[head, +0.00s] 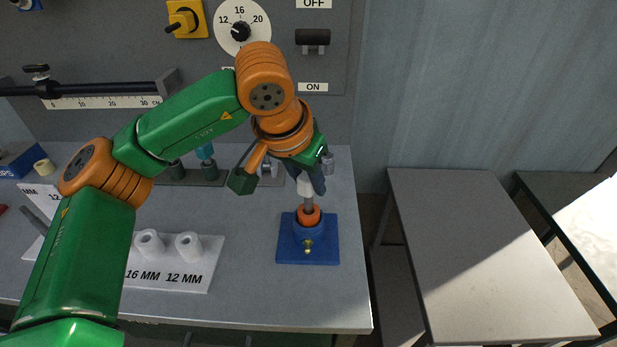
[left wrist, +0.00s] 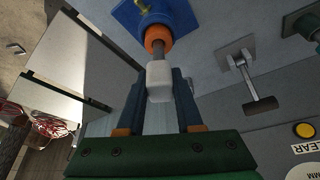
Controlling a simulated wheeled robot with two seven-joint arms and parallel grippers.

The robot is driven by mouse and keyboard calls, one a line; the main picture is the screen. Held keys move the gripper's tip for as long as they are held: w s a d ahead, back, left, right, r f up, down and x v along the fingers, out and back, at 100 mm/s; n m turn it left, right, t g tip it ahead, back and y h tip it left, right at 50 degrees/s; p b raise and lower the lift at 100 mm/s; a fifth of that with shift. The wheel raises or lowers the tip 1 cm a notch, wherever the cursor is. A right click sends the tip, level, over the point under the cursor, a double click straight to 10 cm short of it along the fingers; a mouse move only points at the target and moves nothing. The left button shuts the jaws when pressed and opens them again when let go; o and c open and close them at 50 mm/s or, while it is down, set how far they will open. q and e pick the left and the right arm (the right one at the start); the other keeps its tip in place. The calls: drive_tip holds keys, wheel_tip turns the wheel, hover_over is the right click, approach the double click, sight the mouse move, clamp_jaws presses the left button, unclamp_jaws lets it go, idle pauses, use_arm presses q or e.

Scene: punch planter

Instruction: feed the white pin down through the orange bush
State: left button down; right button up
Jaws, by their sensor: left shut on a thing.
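My left gripper (head: 314,182) is shut on the white head of the pin (head: 305,185); in the left wrist view (left wrist: 159,100) its two blue fingers stand either side of that white block (left wrist: 159,78). The pin's grey shank (head: 308,203) points down to the orange bush (head: 309,217), roughly in line with it. The shank's lower end meets the bush's mouth; I cannot tell how far inside it is. The bush sits in a blue holder (head: 287,250) with a brass knob. The bush also shows in the left wrist view (left wrist: 153,32). My right gripper is not in view.
A white board (head: 204,270) with two white collars and "16 MM" and "12 MM" labels lies left of the holder. The bench's right edge (head: 362,260) is close to the holder. A grey table (head: 480,250) stands beyond a gap.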

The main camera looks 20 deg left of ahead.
sight(308, 199)
use_arm(q)
drive_tip(key=shift+f+b, duration=1.75)
drive_tip(key=shift+f, duration=0.5)
drive_tip(key=shift+r, duration=0.15)
drive_tip(key=shift+r+p, duration=2.65)
drive_tip(key=shift+r, duration=0.2)
drive_tip(key=shift+f+b, duration=2.3)
drive_tip(key=shift+f, duration=0.75)
drive_tip(key=shift+c, duration=2.4)
unclamp_jaws()
drive_tip(key=shift+r, duration=0.1)
drive_tip(key=v, duration=0.7)
